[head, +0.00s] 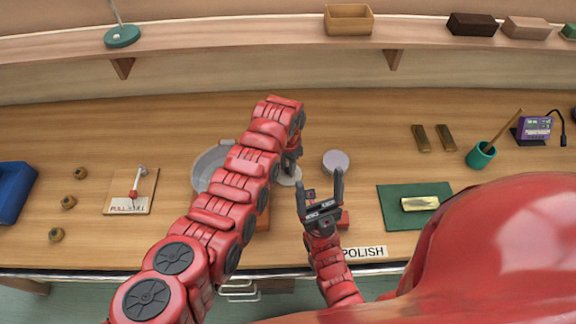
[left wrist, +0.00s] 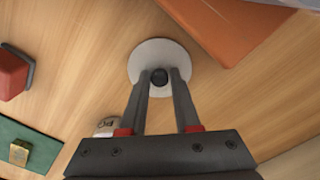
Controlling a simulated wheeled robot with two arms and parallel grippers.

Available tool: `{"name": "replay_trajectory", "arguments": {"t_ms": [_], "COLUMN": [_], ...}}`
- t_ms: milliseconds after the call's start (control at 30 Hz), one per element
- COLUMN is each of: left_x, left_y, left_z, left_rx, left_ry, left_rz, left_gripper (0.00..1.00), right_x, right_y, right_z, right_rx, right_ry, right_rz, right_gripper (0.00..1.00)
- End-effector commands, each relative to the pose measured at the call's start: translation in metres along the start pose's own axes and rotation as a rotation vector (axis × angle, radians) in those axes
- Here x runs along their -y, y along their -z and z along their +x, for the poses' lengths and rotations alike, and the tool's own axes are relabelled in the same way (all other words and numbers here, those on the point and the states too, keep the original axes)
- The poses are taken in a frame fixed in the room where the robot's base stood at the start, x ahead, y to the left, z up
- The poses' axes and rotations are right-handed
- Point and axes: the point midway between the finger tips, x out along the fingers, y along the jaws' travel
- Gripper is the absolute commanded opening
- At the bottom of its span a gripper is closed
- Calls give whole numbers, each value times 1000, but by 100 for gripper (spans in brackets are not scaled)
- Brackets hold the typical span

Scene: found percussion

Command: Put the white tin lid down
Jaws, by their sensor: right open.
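The white tin lid (left wrist: 150,52) is a pale disc with a dark round knob, in the middle of the left wrist view. My left gripper (left wrist: 160,76) has its two fingers on either side of the knob, closed on it. In the head view a part of the lid (head: 287,178) shows under my left gripper (head: 291,165), beside my arm. Whether the lid touches the table or is just above it I cannot tell. My right gripper (head: 320,198) is open and empty, fingers pointing up in the picture, right of the lid.
A round tin (head: 336,161) stands right of the lid. A grey pan (head: 206,166) is partly behind my left arm. An orange block (left wrist: 235,30) lies close to the lid. A green mat (head: 392,210) with a brass bar (head: 420,203) lies right. Bare wood lies behind the tin.

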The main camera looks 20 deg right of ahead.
Motion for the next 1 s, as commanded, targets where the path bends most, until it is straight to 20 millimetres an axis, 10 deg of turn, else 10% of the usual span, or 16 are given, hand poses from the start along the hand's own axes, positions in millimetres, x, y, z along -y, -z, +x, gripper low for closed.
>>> {"name": "replay_trajectory", "arguments": {"t_ms": [467, 1000], "left_x": [0, 1], "left_y": [0, 1], "left_z": [-6, -109], "left_rx": [-1, -3], "left_ry": [0, 2], "left_rz": [1, -1], "left_gripper": [55, 55], "right_x": [0, -2], "right_y": [1, 8], "right_z": [6, 45], "right_rx": [0, 0], "right_ry": [0, 0], "right_rz": [0, 0], "right_gripper": [80, 80]}}
